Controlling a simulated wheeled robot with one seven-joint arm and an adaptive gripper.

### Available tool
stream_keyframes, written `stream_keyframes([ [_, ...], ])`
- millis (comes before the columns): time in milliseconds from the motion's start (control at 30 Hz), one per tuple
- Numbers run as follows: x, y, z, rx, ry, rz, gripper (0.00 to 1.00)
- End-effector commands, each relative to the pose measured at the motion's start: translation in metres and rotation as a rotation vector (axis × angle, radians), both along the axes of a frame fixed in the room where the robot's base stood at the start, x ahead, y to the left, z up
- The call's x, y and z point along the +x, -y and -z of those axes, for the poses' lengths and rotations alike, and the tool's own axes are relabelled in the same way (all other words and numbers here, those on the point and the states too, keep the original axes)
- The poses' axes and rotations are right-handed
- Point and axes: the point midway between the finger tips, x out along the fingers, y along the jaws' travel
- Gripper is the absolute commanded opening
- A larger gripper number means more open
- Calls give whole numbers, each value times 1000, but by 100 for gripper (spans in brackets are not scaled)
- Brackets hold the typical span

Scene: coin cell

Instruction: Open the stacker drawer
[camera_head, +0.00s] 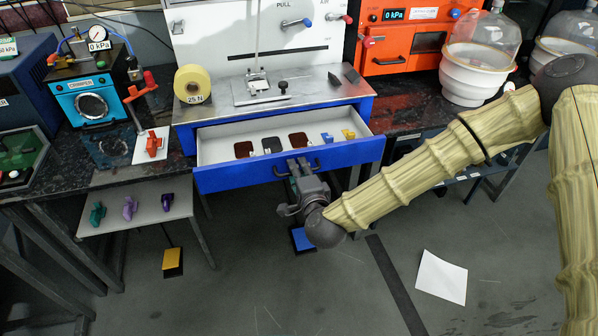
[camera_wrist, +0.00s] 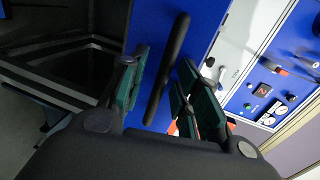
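The stacker drawer is pulled out well beyond its blue cabinet, and its blue front (camera_head: 230,178) faces me in the head view. Its dark bar handle (camera_head: 297,167) is at the middle of the front. My gripper (camera_head: 301,178) is at the handle, low in front of the drawer. In the wrist view the handle (camera_wrist: 168,68) lies between the green-padded fingers of my gripper (camera_wrist: 163,88). The fingers stand apart, with gaps seen beside the bar; touching cannot be made out. The blue drawer front (camera_wrist: 150,30) is behind it.
The drawer holds dark red and grey pads (camera_head: 272,145) and small blue and yellow pieces (camera_head: 348,134). A low grey shelf (camera_head: 150,212) with small coloured clips stands at left. A blue pedal (camera_head: 303,240) is on the floor below. A white sheet (camera_head: 441,278) lies on open floor at right.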

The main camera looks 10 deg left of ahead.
Motion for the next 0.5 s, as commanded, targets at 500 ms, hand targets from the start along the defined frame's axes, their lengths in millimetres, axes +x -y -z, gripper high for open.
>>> stream_keyframes([
  [500,-50,25,-11,0,-2,-2,32],
])
